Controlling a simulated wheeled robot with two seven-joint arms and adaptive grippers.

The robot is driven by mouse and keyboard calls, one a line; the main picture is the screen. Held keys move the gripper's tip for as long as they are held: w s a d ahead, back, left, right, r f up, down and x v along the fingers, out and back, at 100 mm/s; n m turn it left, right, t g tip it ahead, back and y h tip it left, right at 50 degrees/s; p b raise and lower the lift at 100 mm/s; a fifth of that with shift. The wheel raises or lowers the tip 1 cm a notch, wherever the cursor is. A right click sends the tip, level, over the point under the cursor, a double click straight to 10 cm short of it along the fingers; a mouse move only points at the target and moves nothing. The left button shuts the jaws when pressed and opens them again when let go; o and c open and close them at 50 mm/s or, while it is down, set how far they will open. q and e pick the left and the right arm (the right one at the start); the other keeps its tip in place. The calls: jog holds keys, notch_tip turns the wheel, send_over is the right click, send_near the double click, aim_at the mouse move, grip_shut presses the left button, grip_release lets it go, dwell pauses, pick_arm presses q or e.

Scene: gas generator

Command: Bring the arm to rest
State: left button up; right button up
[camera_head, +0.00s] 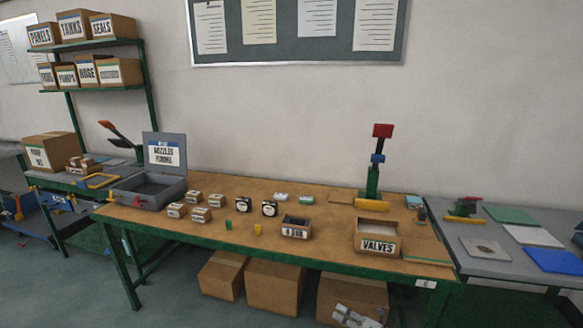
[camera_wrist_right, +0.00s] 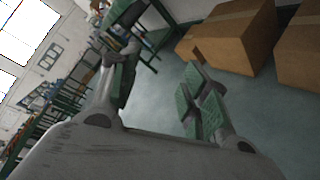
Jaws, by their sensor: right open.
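My right gripper (camera_wrist_right: 160,80) shows in the right wrist view. Its fingers stand wide apart with green pads, and nothing is between them. Grey floor and the green legs of a table lie beyond it. I cannot make out either gripper in the head view, and my left gripper shows in neither view. The wooden workbench (camera_head: 330,258) stands in front of me, with its top clear of my arms in the head view.
On the bench are an open grey case (camera_head: 150,190), a VALVES box (camera_head: 377,240), a small bin (camera_head: 296,228), several small boxes and a tall red-topped tool (camera_head: 376,160). Cardboard boxes (camera_head: 275,287) sit under it. They also show in the wrist view (camera_wrist_right: 230,38).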

jog(key=s+d+f+m+h, duration=0.3)
jog(key=s+d+f+m, duration=0.1)
jog(key=s+f+m, duration=0.4)
jog(key=s+d+f+m+g+h, duration=0.1)
jog(key=s+d+f+m+h, duration=0.35)
jog(key=f, duration=0.65)
jog(key=s+d+f+m+h, duration=0.3)
jog(key=s+d+f+m, duration=0.1)
jog(key=s+f+m, duration=0.4)
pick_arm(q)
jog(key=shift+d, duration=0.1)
pick_arm(e)
jog(key=s+f+m+g, duration=0.2)
jog(key=s+f, duration=0.3)
jog(key=s, duration=0.6)
jog(key=s+d+f+m+g+h, duration=0.1)
jog(key=s+f+m+g, duration=0.2)
jog(key=s, duration=0.9)
jog(key=s+f+m+g+h, duration=0.1)
jog(key=s+f+m+g, duration=0.2)
jog(key=s, duration=0.8)
notch_tip(320, 180, down, 4)
jog(key=m, duration=0.2)
jog(key=shift+s+d+m, duration=0.25)
jog(key=shift+s+m, duration=0.1)
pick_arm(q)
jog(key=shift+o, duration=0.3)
pick_arm(e)
jog(key=shift+f, duration=0.1)
